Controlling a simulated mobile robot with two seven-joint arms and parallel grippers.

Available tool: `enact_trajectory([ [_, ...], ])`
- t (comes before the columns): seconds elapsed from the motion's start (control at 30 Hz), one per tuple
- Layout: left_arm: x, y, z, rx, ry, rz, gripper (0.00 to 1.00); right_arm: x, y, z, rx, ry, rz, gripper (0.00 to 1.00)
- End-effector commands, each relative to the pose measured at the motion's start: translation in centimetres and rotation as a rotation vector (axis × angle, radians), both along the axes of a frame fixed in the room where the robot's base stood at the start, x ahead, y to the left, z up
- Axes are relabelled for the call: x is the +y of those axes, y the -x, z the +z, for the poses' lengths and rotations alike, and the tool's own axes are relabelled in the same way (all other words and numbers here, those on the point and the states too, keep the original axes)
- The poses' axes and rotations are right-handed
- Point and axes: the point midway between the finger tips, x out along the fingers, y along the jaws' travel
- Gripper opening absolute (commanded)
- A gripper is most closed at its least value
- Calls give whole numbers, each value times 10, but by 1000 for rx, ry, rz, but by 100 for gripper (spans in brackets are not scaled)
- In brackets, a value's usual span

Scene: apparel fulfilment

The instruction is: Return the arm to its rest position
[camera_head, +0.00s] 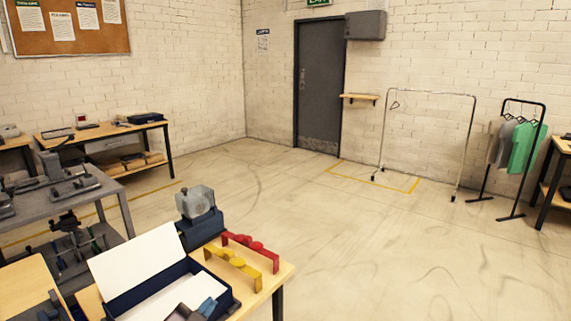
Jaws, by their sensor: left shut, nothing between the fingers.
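My left gripper (184,313) shows only in small part as a dark grey shape at the bottom edge of the head view, by the open navy box (226,305). It is shut and empty; most of it and its arm are cut off by the frame. The box has a raised white-lined lid (137,259), white lining inside and a blue-grey item (207,307) in it. My right gripper is not in view.
The wooden table (267,293) also bears a yellow bar (232,268), a red bar (250,252) and a clear-topped dispenser (196,203). A grey workbench (113,187) stands left.

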Motion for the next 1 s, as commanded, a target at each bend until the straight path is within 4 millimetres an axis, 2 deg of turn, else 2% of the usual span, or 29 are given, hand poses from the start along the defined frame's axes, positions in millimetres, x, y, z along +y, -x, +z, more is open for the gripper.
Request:
enact_trajectory([
  [0.03,9,15,-17,59,41,35,0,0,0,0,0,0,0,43],
  [0.2,38,64,-63,227,174,141,0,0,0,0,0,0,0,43],
  [0.37,65,116,-100,342,275,243,0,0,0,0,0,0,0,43],
  [0.53,91,178,-141,451,319,362,0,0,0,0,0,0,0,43],
  [0.7,104,235,-176,554,334,444,0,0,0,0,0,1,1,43],
  [0.83,107,261,-189,601,335,471,0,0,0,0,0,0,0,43],
  [1.0,108,270,-193,617,331,479,0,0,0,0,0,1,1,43],
])
